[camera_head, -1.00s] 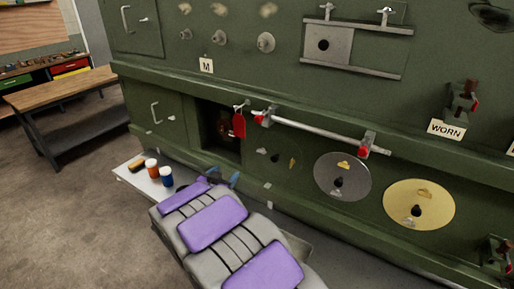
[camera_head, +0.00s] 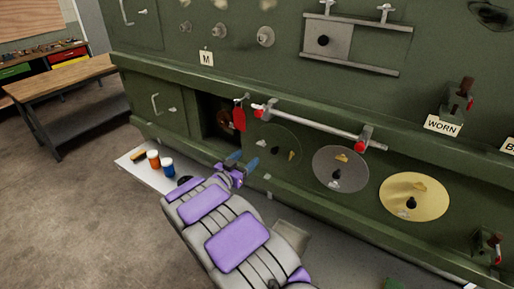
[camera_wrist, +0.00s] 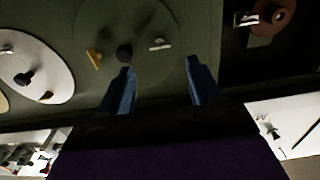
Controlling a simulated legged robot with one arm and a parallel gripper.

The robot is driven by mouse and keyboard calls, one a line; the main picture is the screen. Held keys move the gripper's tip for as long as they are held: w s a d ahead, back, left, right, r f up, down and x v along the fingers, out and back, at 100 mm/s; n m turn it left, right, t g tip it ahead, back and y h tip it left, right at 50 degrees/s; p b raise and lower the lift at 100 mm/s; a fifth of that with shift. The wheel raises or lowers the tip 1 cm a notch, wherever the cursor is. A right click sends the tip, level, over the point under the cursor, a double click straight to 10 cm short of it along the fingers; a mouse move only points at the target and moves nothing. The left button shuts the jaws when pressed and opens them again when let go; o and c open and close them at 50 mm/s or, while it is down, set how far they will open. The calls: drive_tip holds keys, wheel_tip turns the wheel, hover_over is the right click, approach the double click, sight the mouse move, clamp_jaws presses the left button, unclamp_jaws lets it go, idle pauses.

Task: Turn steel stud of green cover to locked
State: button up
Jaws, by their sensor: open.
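The green cover (camera_head: 275,137) is a round disc on the green fuselage wall, left of a grey and a yellow disc. It also shows in the wrist view (camera_wrist: 140,22). It carries a black central knob (camera_wrist: 124,53), a brass stud (camera_wrist: 95,59) and the steel stud (camera_wrist: 159,44). The steel stud's wing lies nearly level in the wrist view. My gripper (camera_head: 242,161) has blue fingers, open and empty, just below and left of the cover in the head view. In the wrist view the fingertips (camera_wrist: 159,67) stand apart, with the steel stud beyond the gap, not between them.
A dark open bay with a red tag (camera_head: 239,118) lies left of the cover. A rail with red ends (camera_head: 315,128) runs above it. Grey (camera_head: 340,180) and yellow (camera_head: 398,203) discs sit to the right. A white shelf (camera_head: 135,162) holds orange and blue containers.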

sight(263, 143)
drive_tip(key=x, duration=0.8)
drive_tip(key=shift+w, duration=0.15)
drive_tip(key=shift+c, duration=0.3)
drive_tip(key=c, duration=1)
drive_tip(key=shift+m, duration=0.4)
drive_tip(key=shift+f+m+b, duration=0.1)
drive_tip(key=shift+m+b, duration=8.5)
drive_tip(key=shift+b, duration=0.4)
